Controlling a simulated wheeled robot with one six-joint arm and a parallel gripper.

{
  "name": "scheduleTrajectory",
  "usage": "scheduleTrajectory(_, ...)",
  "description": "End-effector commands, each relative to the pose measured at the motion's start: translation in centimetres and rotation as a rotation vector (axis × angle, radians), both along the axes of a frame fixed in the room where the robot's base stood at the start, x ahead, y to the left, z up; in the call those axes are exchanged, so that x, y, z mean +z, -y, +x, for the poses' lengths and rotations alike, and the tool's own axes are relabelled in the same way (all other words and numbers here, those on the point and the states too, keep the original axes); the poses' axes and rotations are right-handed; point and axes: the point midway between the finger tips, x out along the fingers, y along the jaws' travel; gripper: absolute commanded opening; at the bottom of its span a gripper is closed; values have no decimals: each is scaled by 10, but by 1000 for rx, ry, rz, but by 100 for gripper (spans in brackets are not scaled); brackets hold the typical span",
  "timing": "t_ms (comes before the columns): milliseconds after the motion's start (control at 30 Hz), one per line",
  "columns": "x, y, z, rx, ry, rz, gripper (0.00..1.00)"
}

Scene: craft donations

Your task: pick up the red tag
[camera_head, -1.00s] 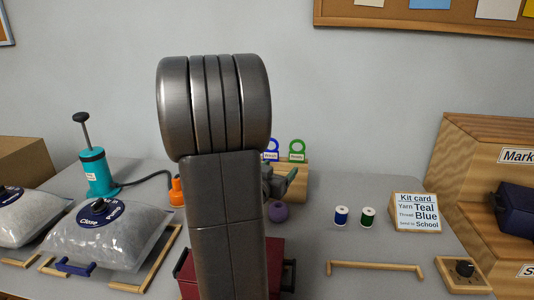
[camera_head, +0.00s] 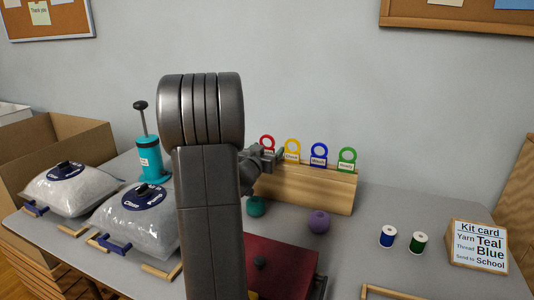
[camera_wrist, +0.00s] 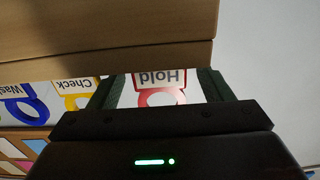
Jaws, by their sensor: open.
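The red tag (camera_head: 267,142) has a ring top and a white label; it stands at the left end of the wooden rack (camera_head: 318,190). In the wrist view the red tag (camera_wrist: 158,97) shows upside down with the word "Hold". My gripper (camera_wrist: 160,82) is open, with one dark finger on each side of the tag and space between. In the head view my gripper (camera_head: 264,160) is at the rack's left end, partly hidden by my arm, which also covers part of the tag area.
Yellow (camera_head: 292,146), blue (camera_head: 319,151) and green (camera_head: 347,156) tags stand to the right of the red one. Teal (camera_head: 256,206) and purple (camera_head: 319,221) yarn balls sit before the rack. A dark red box (camera_head: 285,262) is nearer. Thread spools (camera_head: 388,236) stand at right.

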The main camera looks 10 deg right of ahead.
Motion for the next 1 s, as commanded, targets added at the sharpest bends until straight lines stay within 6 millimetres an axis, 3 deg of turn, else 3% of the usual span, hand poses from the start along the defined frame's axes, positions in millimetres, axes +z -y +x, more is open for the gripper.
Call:
scheduleTrajectory(200, 0, 0, 1, 0, 0, 0, 71)
scheduleTrajectory(433, 0, 0, 0, 0, 1, 1, 26)
scheduleTrajectory(767, 7, 0, 0, 0, 2, 1, 26)
scheduleTrajectory(1000, 54, 0, 0, 0, 4, 1, 26)
